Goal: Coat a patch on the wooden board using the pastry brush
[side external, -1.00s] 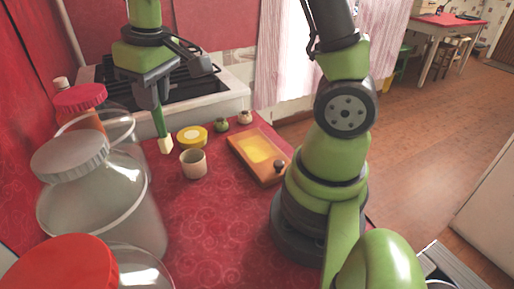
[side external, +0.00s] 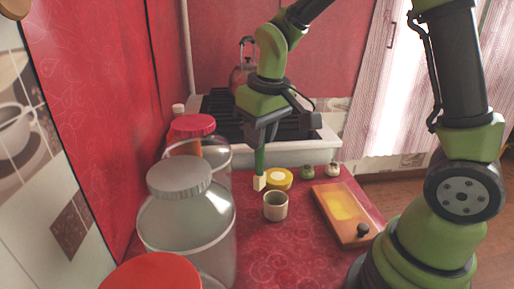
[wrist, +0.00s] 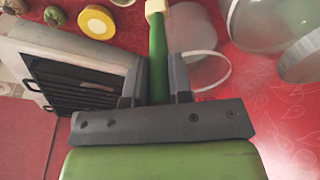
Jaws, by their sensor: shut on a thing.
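My gripper (side external: 264,138) is shut on the pastry brush, which has a green handle (side external: 260,162) and a pale bristle head (side external: 259,184). The brush hangs bristles down, above the counter and left of the small pale cup (side external: 275,208). In the wrist view the handle (wrist: 158,55) sits between the fingers (wrist: 155,82). The wooden board (side external: 326,206) lies right of the cup, with a yellow patch (side external: 341,203) on its top and a dark knob (side external: 362,230) at its near corner. The brush is apart from the board. The cup's contents are not clear.
Large glass jars (side external: 185,230) with grey and red lids crowd the left. A yellow round tin (side external: 279,178) and two small round items (side external: 307,171) stand behind the cup. A stove (side external: 305,153) with a kettle is at the back. Red cloth in front of the cup is clear.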

